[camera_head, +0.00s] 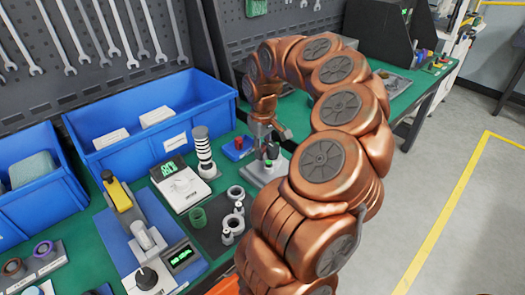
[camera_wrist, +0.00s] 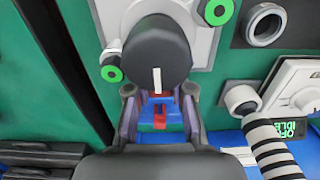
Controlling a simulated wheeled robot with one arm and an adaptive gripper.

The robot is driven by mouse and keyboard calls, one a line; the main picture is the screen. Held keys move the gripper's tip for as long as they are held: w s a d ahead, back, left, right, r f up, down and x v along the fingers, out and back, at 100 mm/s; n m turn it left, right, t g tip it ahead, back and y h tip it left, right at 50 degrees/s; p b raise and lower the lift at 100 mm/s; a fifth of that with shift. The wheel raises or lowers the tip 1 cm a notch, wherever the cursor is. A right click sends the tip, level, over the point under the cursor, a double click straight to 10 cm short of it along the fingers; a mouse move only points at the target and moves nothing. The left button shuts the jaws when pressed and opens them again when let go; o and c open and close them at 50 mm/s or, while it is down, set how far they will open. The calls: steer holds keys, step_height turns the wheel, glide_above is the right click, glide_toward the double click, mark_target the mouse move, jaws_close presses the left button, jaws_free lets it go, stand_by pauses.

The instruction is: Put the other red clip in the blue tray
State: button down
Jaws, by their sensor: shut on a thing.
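My gripper (camera_head: 268,150) is over a grey metal plate (camera_head: 257,171) on the bench, pointing down. The knob sits over the grey plate (camera_wrist: 198,48), which has green-ringed posts. A small blue tray (camera_head: 231,153) stands just left of the gripper. It shows between the fingers in the wrist view (camera_wrist: 147,125), with one red clip (camera_wrist: 160,117) in or on it. The clip also shows as a red spot (camera_head: 238,142). I see no second red clip.
A black-and-white striped cylinder (camera_head: 204,155) and a white display unit (camera_head: 179,185) stand left of the plate. A large blue bin (camera_head: 98,157) stands behind. My arm hides bench to the right.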

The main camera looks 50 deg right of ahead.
steer(key=shift+a+r, duration=0.1)
steer(key=shift+r, duration=0.4)
steer(key=shift+r, duration=0.15)
steer(key=shift+r, duration=0.65)
